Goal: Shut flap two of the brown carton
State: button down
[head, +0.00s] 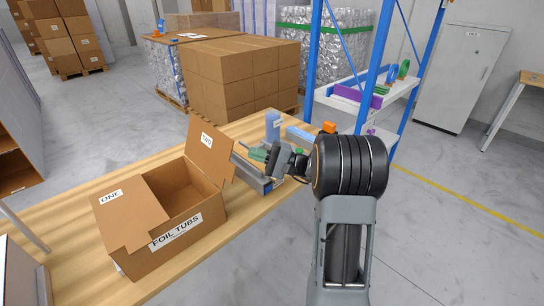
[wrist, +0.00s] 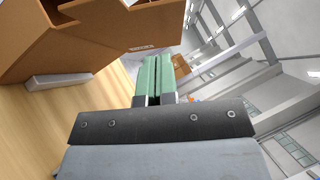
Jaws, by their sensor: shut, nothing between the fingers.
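The brown carton (head: 150,249), labelled FOIL TUBS, stands on the wooden table. Flap one (head: 122,210) lies flat over its left part. Flap two (head: 210,150) stands up from the right edge, leaning outward, and leaves the right part open. My gripper (head: 257,154) is shut and empty just right of flap two, on its outer side. I cannot tell whether its green fingers touch the flap. In the wrist view the shut fingers (wrist: 153,74) point toward the flap's small label, with flap two (wrist: 125,22) and the carton (wrist: 40,45) at upper left.
A blue-post shelf (head: 312,60) stands behind at right. Stacked cartons (head: 240,85) stand beyond the table.

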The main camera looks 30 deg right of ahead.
aim_at(229, 150)
jog(key=shift+s+a+r+p, duration=0.15)
jog(key=shift+a+r, duration=0.15)
jog(key=shift+a, duration=0.45)
jog(key=shift+s+a+r+p, duration=0.1)
jog(key=shift+a+r, duration=0.25)
jog(key=shift+a, duration=0.35)
jog(key=shift+s+a+r+p, duration=0.15)
jog(key=shift+a+r, duration=0.15)
jog(key=shift+a, duration=0.45)
